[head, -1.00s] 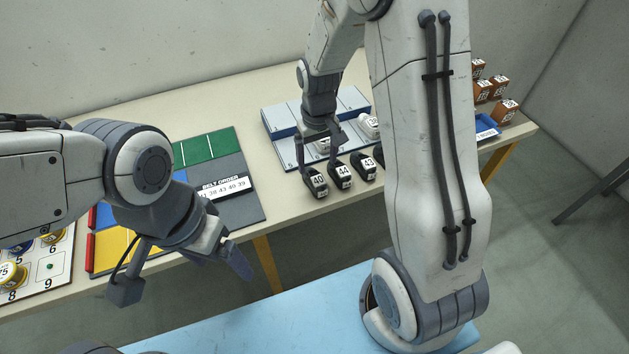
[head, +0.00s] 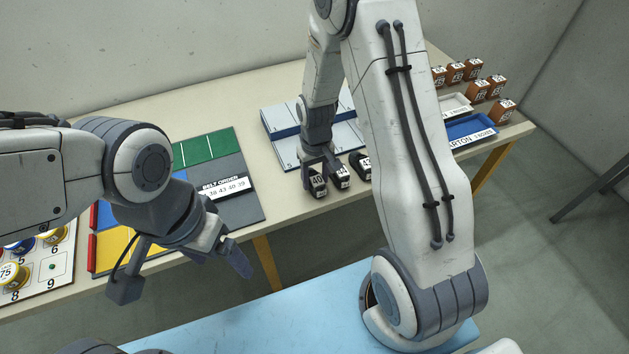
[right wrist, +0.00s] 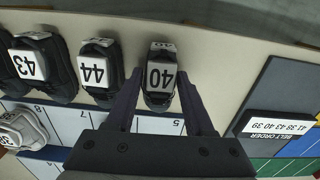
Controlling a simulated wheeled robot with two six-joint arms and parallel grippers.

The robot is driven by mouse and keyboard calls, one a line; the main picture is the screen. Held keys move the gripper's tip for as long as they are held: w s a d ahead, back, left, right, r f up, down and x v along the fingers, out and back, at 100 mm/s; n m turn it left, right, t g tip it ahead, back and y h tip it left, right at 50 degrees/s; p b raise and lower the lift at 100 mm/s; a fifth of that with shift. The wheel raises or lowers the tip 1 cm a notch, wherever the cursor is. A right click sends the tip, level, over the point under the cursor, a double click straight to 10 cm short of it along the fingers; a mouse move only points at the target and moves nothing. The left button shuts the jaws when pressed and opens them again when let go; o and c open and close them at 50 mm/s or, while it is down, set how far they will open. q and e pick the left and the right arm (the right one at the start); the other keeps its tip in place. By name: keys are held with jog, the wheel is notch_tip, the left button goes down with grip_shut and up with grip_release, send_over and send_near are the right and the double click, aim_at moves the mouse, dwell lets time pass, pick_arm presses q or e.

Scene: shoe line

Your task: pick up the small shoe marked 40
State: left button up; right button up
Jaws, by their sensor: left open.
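The small black shoe marked 40 (head: 317,184) stands at the table's front edge, leftmost of a row of dark shoes. In the right wrist view the 40 shoe (right wrist: 160,84) lies between the fingers of my right gripper (right wrist: 160,78). In the head view my right gripper (head: 320,177) is low over it, one finger on each side. The fingers look open, with narrow gaps beside the shoe. My left gripper (head: 242,254) is open and empty, in front of the table's edge.
The shoe marked 44 (right wrist: 98,73) stands close beside 40, then the one marked 43 (right wrist: 33,70). A white shoe (right wrist: 20,128) is on the numbered rack. The belt order board (head: 230,188) lies left. Brown boxes (head: 490,90) and a blue tray (head: 470,131) are at right.

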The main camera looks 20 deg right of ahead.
grip_shut()
jog(key=shift+r, duration=0.1)
